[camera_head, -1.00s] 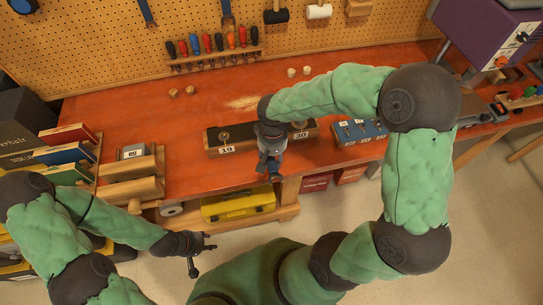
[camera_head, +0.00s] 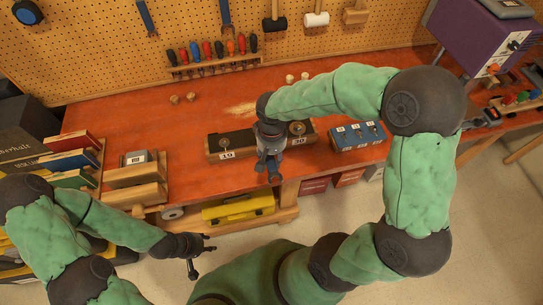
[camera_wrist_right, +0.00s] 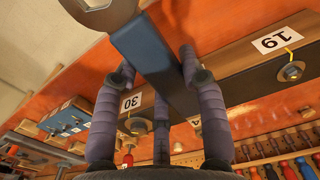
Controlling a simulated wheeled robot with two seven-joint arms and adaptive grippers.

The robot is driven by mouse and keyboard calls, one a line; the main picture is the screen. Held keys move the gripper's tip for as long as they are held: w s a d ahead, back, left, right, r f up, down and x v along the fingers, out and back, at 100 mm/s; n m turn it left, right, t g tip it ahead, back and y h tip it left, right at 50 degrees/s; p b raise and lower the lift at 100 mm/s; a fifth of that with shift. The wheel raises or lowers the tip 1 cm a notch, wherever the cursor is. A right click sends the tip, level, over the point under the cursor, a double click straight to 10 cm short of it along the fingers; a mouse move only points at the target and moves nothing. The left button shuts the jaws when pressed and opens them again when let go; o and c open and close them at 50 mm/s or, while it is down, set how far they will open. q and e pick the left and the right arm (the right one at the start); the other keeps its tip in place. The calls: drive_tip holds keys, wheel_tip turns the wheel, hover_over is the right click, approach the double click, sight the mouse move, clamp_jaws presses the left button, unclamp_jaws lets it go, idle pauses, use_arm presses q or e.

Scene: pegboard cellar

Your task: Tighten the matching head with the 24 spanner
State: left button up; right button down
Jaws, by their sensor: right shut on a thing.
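A dark block with a wooden front (camera_head: 262,147) lies on the bench. It shows a bolt head (camera_head: 224,141) above label 19 and another (camera_head: 297,127) above label 30. The middle of the block is hidden behind my right gripper in the head view. My right gripper (camera_head: 270,170) is at the block's front side, shut on a spanner with a dark blue handle (camera_wrist_right: 150,50). The spanner's grey round end (camera_wrist_right: 98,12) carries a white label that I cannot read. My left gripper (camera_head: 202,254) is open and empty, low in front of the bench.
A blue rack (camera_head: 357,137) with several small labels stands right of the block. Wooden holders (camera_head: 135,180) and panels are at the left. A screwdriver rack (camera_head: 214,63) is at the back. A yellow case (camera_head: 238,207) lies below the bench. Bench left of the block is clear.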

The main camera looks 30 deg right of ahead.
drive_tip(key=shift+r+p, duration=0.9)
drive_tip(key=shift+r, duration=0.55)
drive_tip(key=c, duration=1.5)
unclamp_jaws()
clamp_jaws()
